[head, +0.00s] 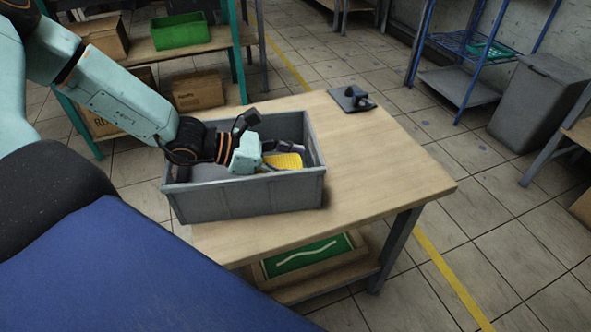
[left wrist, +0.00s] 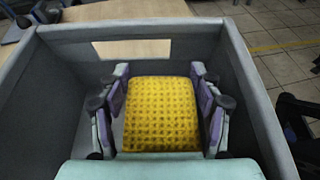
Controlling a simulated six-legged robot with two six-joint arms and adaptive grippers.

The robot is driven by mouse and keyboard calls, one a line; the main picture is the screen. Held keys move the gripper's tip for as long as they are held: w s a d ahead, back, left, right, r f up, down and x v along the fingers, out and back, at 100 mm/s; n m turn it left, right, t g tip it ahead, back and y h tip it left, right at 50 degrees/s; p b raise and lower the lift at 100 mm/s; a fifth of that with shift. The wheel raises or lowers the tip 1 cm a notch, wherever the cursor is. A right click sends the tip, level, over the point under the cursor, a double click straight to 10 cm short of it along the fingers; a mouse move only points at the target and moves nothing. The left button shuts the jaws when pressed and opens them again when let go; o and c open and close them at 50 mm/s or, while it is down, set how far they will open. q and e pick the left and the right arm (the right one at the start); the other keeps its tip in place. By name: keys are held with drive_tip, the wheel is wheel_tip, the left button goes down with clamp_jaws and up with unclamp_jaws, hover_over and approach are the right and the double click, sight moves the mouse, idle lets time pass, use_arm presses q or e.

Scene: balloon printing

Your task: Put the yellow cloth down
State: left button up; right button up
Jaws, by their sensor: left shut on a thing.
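The yellow cloth (left wrist: 161,114) fills the space between the two fingers of my left gripper (left wrist: 160,115) in the left wrist view. The fingers press on its left and right sides. In the head view the cloth (head: 287,161) shows as a small yellow patch inside the grey crate (head: 255,200), near its right end. My left gripper (head: 275,156) reaches down into the crate from the left. Whether the cloth touches the crate floor I cannot tell. The crate's rim also shows around the gripper in the left wrist view (left wrist: 130,25). My right gripper is not in view.
The crate stands on a wooden table (head: 385,165). A small dark device (head: 351,98) lies at the table's back edge. Shelves with a green bin (head: 180,33) and cardboard boxes stand behind. The table's right part is clear.

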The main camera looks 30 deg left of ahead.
use_arm(q)
drive_tip(key=shift+a+f, duration=0.15)
drive_tip(key=shift+f, duration=0.5)
drive_tip(key=shift+s+a+r, duration=0.1)
drive_tip(key=shift+s+r, duration=0.05)
drive_tip(key=shift+f+b, duration=0.45)
drive_tip(key=shift+b, duration=0.05)
drive_tip(key=shift+f, duration=0.1)
drive_tip(key=shift+f, duration=0.1)
drive_tip(key=o, duration=0.8)
drive_tip(key=shift+c, duration=0.2)
